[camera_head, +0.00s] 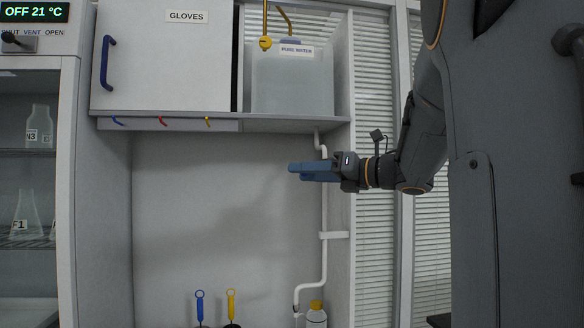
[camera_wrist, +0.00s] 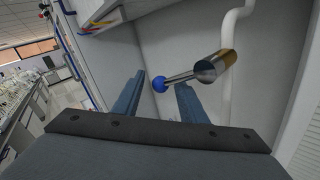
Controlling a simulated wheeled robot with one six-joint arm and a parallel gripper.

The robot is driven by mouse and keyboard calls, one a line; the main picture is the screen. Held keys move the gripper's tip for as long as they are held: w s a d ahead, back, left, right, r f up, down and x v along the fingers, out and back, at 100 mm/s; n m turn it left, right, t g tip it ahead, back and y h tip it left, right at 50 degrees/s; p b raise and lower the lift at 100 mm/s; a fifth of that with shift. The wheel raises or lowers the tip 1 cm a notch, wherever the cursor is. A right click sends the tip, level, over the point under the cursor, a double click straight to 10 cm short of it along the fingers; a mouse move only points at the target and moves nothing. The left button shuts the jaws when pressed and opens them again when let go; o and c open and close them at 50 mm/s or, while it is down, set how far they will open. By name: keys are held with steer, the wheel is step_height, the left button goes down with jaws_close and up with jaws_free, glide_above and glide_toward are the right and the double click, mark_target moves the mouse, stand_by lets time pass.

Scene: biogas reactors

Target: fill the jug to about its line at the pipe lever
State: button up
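My gripper (camera_head: 293,170) reaches left under the shelf in the head view, in front of the back wall. In the wrist view my gripper (camera_wrist: 162,82) has its two blue fingers apart. A lever with a blue ball knob (camera_wrist: 159,84) and a metal rod shows between the fingertips there. The rod joins a shiny metal and brass-coloured cylinder (camera_wrist: 216,66) to the right. I cannot tell whether the fingers touch the knob. The lever is not discernible in the head view. No jug can be made out in either view.
A tank labelled PURE WATER (camera_head: 292,88) stands on the shelf (camera_head: 280,122), with a yellow knob (camera_head: 265,43) above. A white pipe (camera_head: 323,265) runs down behind my gripper. Below are a yellow-capped bottle (camera_head: 316,318) and blue (camera_head: 199,305) and yellow (camera_head: 231,303) ring-topped handles.

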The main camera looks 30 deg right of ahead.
steer(key=p+x, duration=0.1)
steer(key=x, duration=0.3)
steer(key=shift+w+a, duration=0.15)
steer(key=shift+w, duration=0.1)
jaws_close()
